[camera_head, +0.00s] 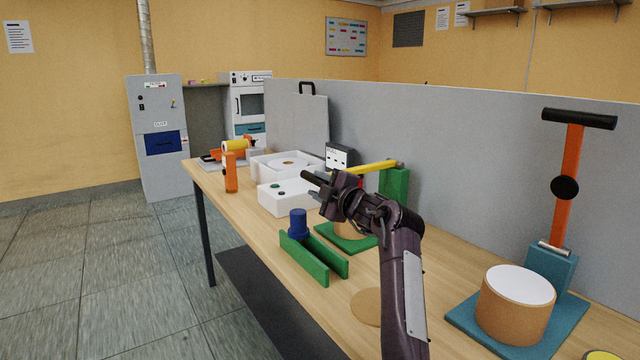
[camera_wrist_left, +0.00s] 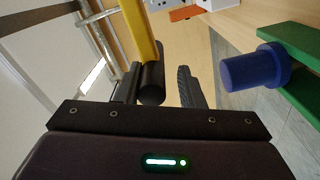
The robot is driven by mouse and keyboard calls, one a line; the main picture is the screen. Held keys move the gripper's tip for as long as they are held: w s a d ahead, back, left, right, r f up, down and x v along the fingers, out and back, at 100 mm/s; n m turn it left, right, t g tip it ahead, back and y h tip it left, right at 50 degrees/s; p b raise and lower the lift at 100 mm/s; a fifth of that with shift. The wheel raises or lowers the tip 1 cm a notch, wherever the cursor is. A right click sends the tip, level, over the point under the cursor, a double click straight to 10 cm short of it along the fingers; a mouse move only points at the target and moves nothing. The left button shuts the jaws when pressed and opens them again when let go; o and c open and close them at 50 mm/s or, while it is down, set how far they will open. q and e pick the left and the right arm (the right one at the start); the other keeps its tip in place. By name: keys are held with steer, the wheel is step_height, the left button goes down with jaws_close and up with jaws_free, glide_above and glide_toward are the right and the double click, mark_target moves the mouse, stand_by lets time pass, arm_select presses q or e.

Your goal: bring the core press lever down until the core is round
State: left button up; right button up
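The core press has a green post (camera_head: 396,182), a green base (camera_head: 335,237) and a yellow lever (camera_head: 376,166) that runs left from the post, roughly level. A brown core (camera_head: 349,231) stands on the base, mostly hidden by my arm, so I cannot tell its shape. My left gripper (camera_head: 328,190) is at the lever's free end. In the left wrist view the yellow lever (camera_wrist_left: 139,32) ends in a black grip (camera_wrist_left: 152,83). The grip lies between the fingers of my left gripper (camera_wrist_left: 157,88), near the left finger, with a gap to the right finger. My right gripper is out of view.
A blue plug (camera_head: 298,224) stands by green rails (camera_head: 303,258) at the table's front. White boxes (camera_head: 287,195) stand farther back. At right, a teal stand (camera_head: 552,272) carries an orange lever (camera_head: 567,170) beside a large white-topped roll (camera_head: 514,308). A grey partition (camera_head: 460,150) runs behind.

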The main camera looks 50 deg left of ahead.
arm_select(q)
steer(key=shift+o, duration=1.2)
steer(key=shift+f, duration=0.3)
steer(key=shift+w, duration=0.15)
steer(key=shift+d+r, duration=0.1)
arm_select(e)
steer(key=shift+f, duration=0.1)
arm_select(q)
steer(key=shift+d, duration=0.35)
steer(key=d, duration=0.7)
steer(key=shift+s, duration=0.35)
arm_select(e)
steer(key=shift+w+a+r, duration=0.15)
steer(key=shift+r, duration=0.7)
